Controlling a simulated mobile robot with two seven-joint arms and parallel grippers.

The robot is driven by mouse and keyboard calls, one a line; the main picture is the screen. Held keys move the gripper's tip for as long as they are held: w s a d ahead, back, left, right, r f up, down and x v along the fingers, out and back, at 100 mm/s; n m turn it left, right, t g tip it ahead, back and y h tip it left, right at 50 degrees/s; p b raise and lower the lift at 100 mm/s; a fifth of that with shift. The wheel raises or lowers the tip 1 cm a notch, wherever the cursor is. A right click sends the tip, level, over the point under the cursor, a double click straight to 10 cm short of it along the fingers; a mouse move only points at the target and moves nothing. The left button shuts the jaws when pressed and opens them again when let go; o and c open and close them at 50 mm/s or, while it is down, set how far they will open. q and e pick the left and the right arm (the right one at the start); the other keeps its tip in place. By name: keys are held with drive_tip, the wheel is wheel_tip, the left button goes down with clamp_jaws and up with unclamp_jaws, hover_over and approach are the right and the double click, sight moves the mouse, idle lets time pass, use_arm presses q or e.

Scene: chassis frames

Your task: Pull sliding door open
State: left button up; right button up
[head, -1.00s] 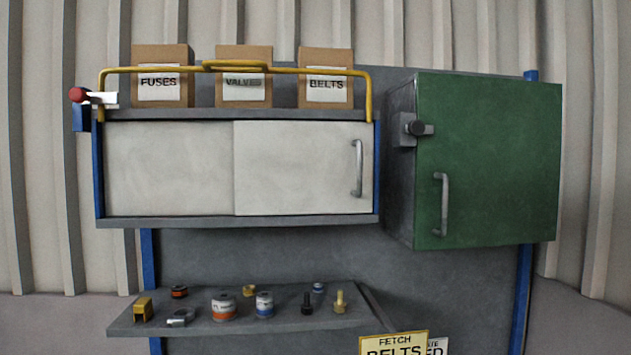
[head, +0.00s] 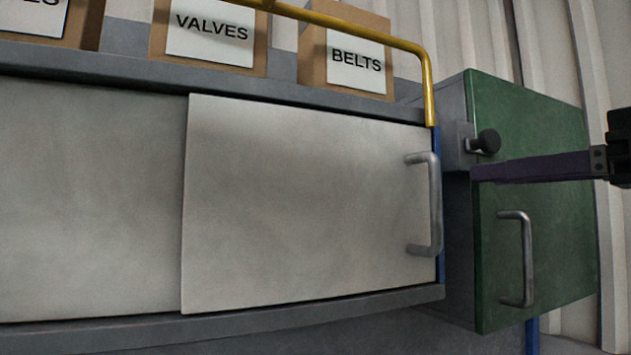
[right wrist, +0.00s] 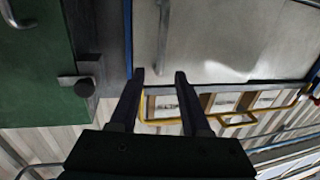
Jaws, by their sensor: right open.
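The pale grey sliding door (head: 310,205) covers the right half of the wall cabinet, its left edge overlapping the other pale panel (head: 90,200). Its upright metal handle (head: 434,205) is near the right edge. My right gripper (head: 478,173) reaches in from the right, its fingertip to the right of this handle and apart from it in the picture. The upside-down right wrist view shows two dark fingers (right wrist: 160,74) spread with nothing between them, and the handle (right wrist: 162,32) beyond the tips. My left gripper is not in view.
A green-doored cabinet (head: 545,240) stands to the right, with a dark knob (head: 488,141) and its own handle (head: 528,260). A yellow rail (head: 428,90) bends down above the sliding door's right end. Boxes labelled VALVES (head: 208,40) and BELTS (head: 345,55) stand on top.

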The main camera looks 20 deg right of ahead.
sight(439, 180)
drive_tip(key=p+x, duration=0.6)
drive_tip(key=x, duration=0.2)
drive_tip(key=shift+w+a, duration=0.1)
drive_tip(key=shift+w, duration=0.25)
drive_tip(key=shift+f, duration=0.1)
clamp_jaws()
idle(0.9)
